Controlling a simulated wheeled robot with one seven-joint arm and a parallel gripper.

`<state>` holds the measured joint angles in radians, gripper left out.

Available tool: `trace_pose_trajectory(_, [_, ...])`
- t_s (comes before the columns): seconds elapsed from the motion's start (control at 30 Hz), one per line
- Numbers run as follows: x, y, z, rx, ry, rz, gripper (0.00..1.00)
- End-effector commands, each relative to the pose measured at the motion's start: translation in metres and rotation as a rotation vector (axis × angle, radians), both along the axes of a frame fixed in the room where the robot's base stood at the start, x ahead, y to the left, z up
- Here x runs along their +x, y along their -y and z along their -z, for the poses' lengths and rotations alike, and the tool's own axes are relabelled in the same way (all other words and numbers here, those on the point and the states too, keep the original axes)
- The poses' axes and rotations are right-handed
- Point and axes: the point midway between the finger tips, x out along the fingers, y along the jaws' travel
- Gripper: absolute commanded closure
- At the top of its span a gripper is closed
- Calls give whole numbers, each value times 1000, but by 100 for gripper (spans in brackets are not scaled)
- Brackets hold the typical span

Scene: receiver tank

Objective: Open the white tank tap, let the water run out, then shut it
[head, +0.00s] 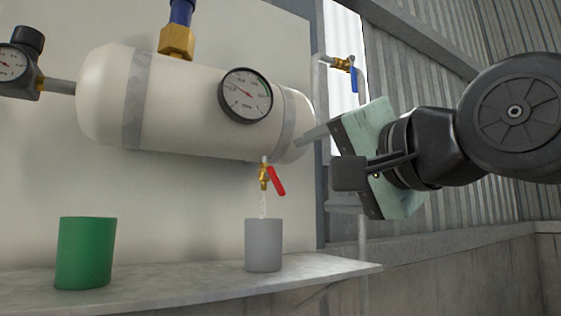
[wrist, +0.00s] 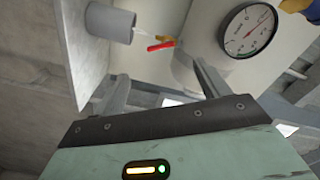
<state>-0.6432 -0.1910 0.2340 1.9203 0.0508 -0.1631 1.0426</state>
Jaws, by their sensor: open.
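The white tank (head: 185,105) is fixed to a pale wall panel. Its tap (head: 263,178) is brass, under the tank's right part, with a red lever (head: 276,181) slanting down to the right. The red lever also shows in the wrist view (wrist: 161,46). A thin pale stream of water (head: 262,206) runs from the tap into a grey cup (head: 263,248) directly below. The cup also shows in the wrist view (wrist: 108,22). My gripper (head: 322,155) is open and empty, right of the tap and apart from the lever. The water level in the cup is hidden.
A green cup (head: 85,252) stands at the left on the shelf (head: 180,290). A round gauge (head: 245,95) is on the tank front. A second tap with a blue lever (head: 354,78) is on a pipe behind my gripper. The space between my gripper and the red lever looks clear.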

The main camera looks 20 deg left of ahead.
Motion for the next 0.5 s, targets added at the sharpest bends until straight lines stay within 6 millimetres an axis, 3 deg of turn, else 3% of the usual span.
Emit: trace_pose_trajectory(0.5, [62,-73,-3,-1,-2,0,25])
